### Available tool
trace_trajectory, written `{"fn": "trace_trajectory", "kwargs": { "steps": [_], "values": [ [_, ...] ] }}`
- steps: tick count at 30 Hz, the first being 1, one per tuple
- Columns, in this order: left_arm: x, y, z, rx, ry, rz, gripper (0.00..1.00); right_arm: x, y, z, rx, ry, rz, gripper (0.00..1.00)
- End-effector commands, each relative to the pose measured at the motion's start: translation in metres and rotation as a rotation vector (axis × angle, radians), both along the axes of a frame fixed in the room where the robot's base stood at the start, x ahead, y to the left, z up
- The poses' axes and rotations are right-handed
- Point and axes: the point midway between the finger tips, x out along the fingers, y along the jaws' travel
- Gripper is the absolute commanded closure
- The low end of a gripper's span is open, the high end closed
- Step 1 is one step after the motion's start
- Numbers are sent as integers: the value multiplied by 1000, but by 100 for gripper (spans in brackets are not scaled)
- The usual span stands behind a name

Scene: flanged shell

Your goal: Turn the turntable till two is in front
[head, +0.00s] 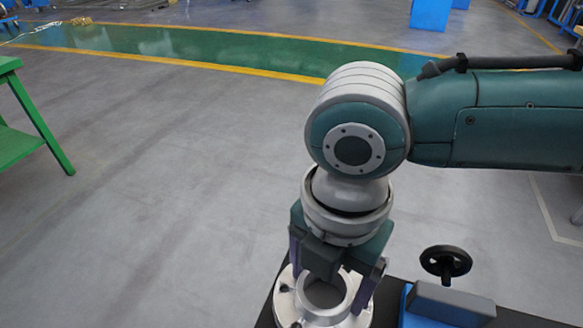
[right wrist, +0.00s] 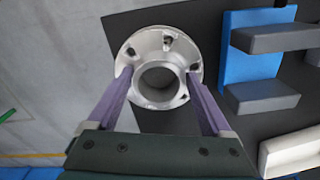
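A pale metal flanged shell (head: 318,318) with a round central bore sits at the bottom of the head view. The right wrist view shows the shell (right wrist: 146,46) from above, with several holes or dark marks around its flange. My right gripper (head: 334,283) is over it, pointing down. In the right wrist view the two purple fingers (right wrist: 160,76) are spread, one on each side of the raised hub. I cannot tell whether they touch it. No turntable number is readable, and any turntable under the shell is hidden. My left gripper is not in view.
A blue fixture with grey jaws (head: 450,303) and a black handwheel (head: 445,262) stand right of the shell on a dark tabletop (right wrist: 125,22). A white part (right wrist: 292,152) lies beside the fixture. A green table (head: 35,125) is far left; the floor between is clear.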

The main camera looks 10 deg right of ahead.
Motion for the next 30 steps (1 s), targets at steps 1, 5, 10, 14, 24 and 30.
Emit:
{"fn": "trace_trajectory", "kwargs": {
  "steps": [1,5,10,14,24,30],
  "values": [
    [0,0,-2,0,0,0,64,-1,-1,-2,-1,3,-5,10],
    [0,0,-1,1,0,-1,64,0,0,-1,1,2,-6,0],
    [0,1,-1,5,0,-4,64,0,1,0,2,2,-6,0],
    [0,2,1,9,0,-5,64,0,1,5,4,2,-6,0],
    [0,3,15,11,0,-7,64,1,2,68,6,-2,-5,0],
    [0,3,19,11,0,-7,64,0,1,94,4,0,-7,0]
  ]
}}
